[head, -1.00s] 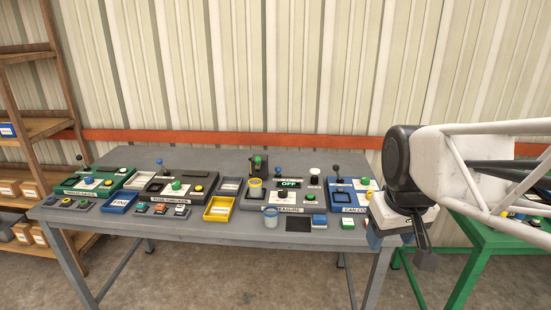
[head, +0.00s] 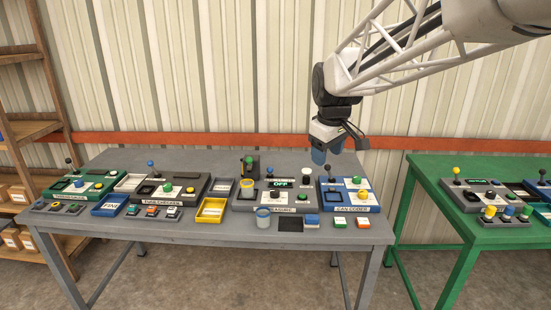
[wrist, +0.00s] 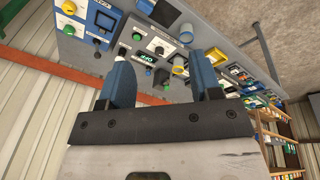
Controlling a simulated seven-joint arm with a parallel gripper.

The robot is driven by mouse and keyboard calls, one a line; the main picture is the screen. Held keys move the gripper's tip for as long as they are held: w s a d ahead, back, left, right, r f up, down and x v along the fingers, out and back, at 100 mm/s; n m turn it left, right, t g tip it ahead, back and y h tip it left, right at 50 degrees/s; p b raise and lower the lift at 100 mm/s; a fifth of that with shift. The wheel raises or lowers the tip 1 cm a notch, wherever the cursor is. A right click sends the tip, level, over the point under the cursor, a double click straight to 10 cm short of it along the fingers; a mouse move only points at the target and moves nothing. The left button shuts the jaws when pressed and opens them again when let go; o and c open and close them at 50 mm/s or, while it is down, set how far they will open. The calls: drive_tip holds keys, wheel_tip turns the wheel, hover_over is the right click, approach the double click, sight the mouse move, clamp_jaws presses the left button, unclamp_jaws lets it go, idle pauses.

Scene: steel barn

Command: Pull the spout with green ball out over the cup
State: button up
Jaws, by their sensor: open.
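The green ball (head: 249,160) sits on top of a dark upright spout block (head: 250,171) at the back left of the grey measure panel (head: 240,206). A yellow ring (head: 247,184) is just in front of it. My gripper (head: 338,148) is open and empty, above and right of the spout, over the back right of the table. In the wrist view the green ball (wrist: 166,87) shows between the fingers of my gripper (wrist: 165,65), farther off.
The grey table (head: 130,228) carries a blue can panel (head: 347,196), right of the measure panel, with a black-knobbed lever (head: 333,169). A yellow tray (head: 211,211) lies left of the cup. A green table (head: 430,190) stands at right. The ribbed wall is close behind.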

drive_tip(key=w+a+f+n, duration=0.25)
drive_tip(key=w+a, duration=0.25)
drive_tip(key=w, duration=0.5)
drive_tip(key=w+a+f+n, duration=0.1)
drive_tip(key=w+a+n, duration=0.2)
drive_tip(key=w+a, duration=0.45)
drive_tip(key=n, duration=0.6)
hover_over(249, 158)
drive_tip(key=s+x, duration=0.2)
drive_tip(key=x, duration=0.8)
drive_tip(key=shift+s+d+f, duration=0.1)
drive_tip(key=shift+s+f, duration=0.1)
drive_tip(key=shift+s, duration=0.3)
drive_tip(key=shift+x, duration=3.9)
drive_tip(key=shift+s, duration=0.1)
clamp_jaws()
